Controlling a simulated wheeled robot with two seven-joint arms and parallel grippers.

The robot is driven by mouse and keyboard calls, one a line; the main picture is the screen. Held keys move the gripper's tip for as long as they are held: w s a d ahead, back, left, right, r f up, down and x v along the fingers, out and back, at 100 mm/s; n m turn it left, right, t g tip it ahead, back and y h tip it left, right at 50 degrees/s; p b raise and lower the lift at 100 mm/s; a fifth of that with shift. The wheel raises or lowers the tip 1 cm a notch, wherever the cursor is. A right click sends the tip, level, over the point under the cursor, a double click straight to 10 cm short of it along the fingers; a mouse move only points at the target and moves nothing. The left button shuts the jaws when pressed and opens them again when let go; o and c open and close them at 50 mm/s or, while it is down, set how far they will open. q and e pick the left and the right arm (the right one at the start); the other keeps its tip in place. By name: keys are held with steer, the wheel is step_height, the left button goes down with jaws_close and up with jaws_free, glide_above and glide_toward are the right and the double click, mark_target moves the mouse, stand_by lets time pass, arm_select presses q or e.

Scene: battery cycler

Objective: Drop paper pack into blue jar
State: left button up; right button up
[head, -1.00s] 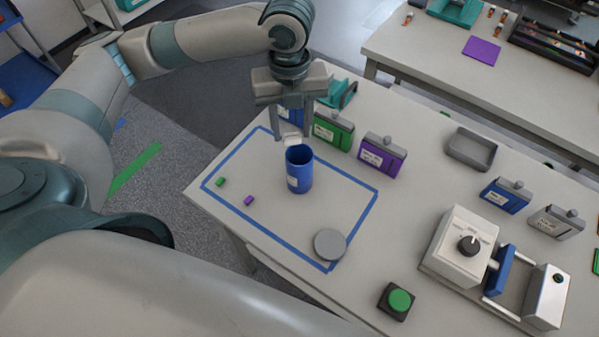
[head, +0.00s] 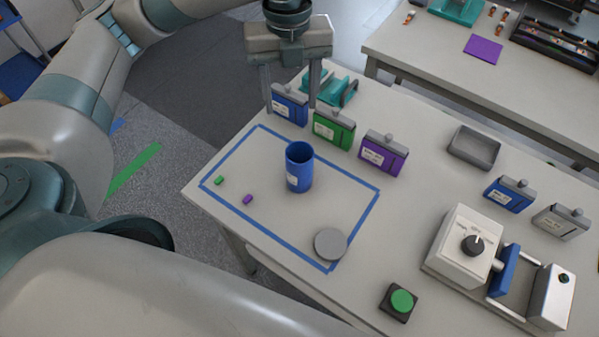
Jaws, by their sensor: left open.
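The blue jar (head: 299,172) stands upright and open inside the blue taped rectangle on the table, with a white label on its side. No paper pack shows in the head view now; the deep inside of the jar is hidden. My left gripper (head: 290,106) is open, its two fingers pointing down with nothing seen between them. It is above and behind the jar, apart from it, in front of a blue battery pack in the picture. My right gripper is not in view.
A round grey lid (head: 330,244) lies at the rectangle's front corner. Small green (head: 219,180) and purple (head: 248,199) pieces lie left of the jar. Green (head: 333,130) and purple (head: 381,153) packs stand behind it. A grey tray (head: 473,148) and a dial device (head: 463,247) are to the right.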

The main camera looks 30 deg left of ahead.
arm_select(q)
step_height(320, 180, up, 10)
steer(key=b, duration=0.1)
stand_by(0.4)
steer(key=shift+f, duration=0.15)
stand_by(0.6)
steer(key=shift+s, duration=0.1)
